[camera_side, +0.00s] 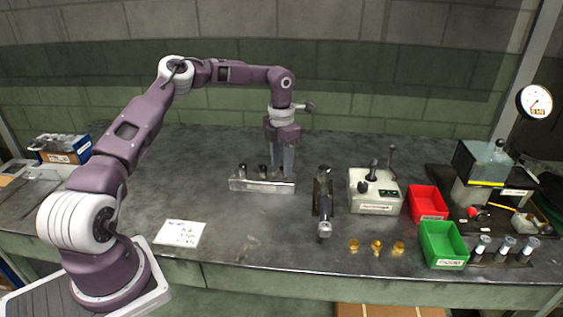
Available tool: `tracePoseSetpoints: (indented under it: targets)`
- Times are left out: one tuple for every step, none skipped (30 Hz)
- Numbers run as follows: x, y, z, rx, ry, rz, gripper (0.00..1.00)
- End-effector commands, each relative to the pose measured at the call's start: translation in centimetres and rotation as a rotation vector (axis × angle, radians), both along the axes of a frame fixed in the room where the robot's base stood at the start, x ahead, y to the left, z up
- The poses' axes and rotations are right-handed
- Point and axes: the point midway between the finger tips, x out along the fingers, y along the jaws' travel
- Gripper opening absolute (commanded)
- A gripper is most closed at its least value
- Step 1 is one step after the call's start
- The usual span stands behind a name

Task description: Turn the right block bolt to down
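A silvery metal block (262,185) lies on the grey bench near the middle of the view. Two dark-topped bolts stand in it, a left one (242,170) and a middle one (263,170). My gripper (283,172) points straight down at the block's right end, with its grey fingers reaching to about the top of the block. The right block bolt is hidden behind or between the fingers, so its direction does not show. I cannot tell whether the fingers are closed on it or apart.
Right of the block stand a dark upright tool (323,195) and a pale control box (375,190) with levers. Further right are a red bin (428,202) and a green bin (443,245). Several brass pieces (376,248) lie in front. The bench left of the block is mostly clear.

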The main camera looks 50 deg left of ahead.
Motion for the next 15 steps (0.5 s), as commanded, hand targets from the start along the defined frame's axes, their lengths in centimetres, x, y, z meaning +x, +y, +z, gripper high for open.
tracePoseSetpoints:
  targets:
    - [0.0, 0.0, 0.0, 0.000, 0.001, 0.000, 0.44]
    - [0.0, 0.0, 0.0, 0.000, 0.001, 0.000, 0.44]
    - [0.0, 0.0, 0.0, -0.001, 0.001, 0.000, 0.44]
    - [0.0, 0.0, 0.1, -0.001, 0.001, 0.000, 0.44]
    - [0.0, 0.0, 0.3, -0.001, 0.000, 0.000, 0.44]
    - [0.0, -0.1, 0.9, -0.002, -0.002, 0.000, 0.44]
    - [0.0, -0.1, 1.5, -0.002, -0.002, 0.000, 0.44]
    - [0.1, 0.0, 2.1, -0.002, -0.003, 0.001, 0.44]
    - [0.1, 0.0, 3.1, -0.002, -0.004, 0.001, 0.44]
    - [0.1, -0.1, 3.7, -0.003, -0.004, 0.000, 0.44]
    - [0.1, 0.0, 4.3, -0.002, -0.003, 0.001, 0.44]
    - [0.0, 0.0, 5.1, -0.003, -0.003, 0.001, 0.44]
    - [0.0, 0.0, 5.5, -0.002, -0.002, 0.000, 0.44]
    - [0.1, -0.1, 6.0, -0.003, -0.002, 0.000, 0.44]
    - [0.1, -0.1, 6.4, -0.002, -0.002, 0.000, 0.44]
